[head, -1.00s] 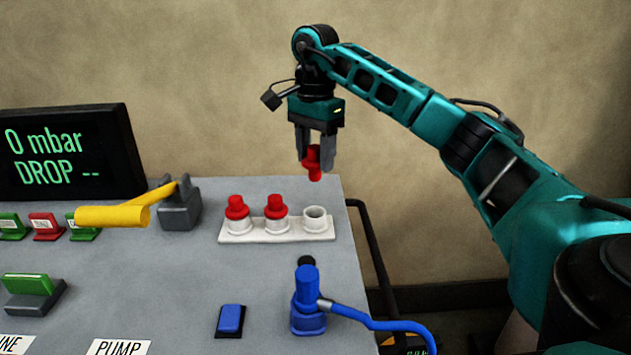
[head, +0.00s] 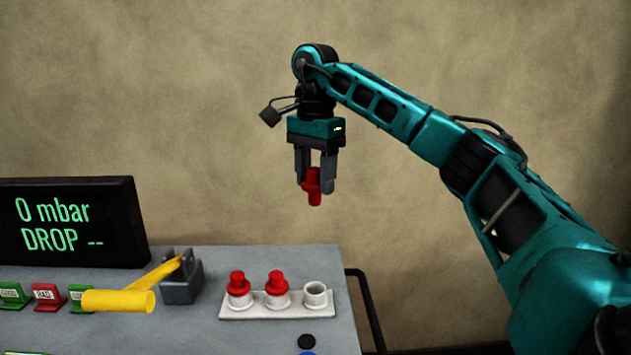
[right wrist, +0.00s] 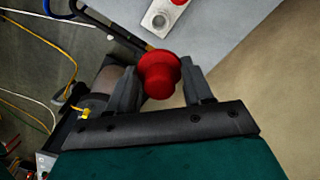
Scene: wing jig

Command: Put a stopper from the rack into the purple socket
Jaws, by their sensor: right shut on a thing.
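My right gripper (head: 315,185) is shut on a red stopper (head: 313,187) and holds it upright in the air above and behind the rack. The held stopper also shows between the fingers in the right wrist view (right wrist: 159,74). The white rack (head: 235,311) stands on the grey console. Two red stoppers, one on the left (head: 238,284) and one in the middle (head: 277,284), sit in it. Its right hole (head: 316,294) is empty. No purple socket shows in these frames. My left gripper is not in view.
A yellow lever (head: 125,300) on a grey bracket (head: 181,281) stands left of the rack. A black display (head: 68,221) reads 0 mbar. A dark round cap (head: 307,341) is in front of the rack. Cables (right wrist: 62,60) lie on the floor beside the console.

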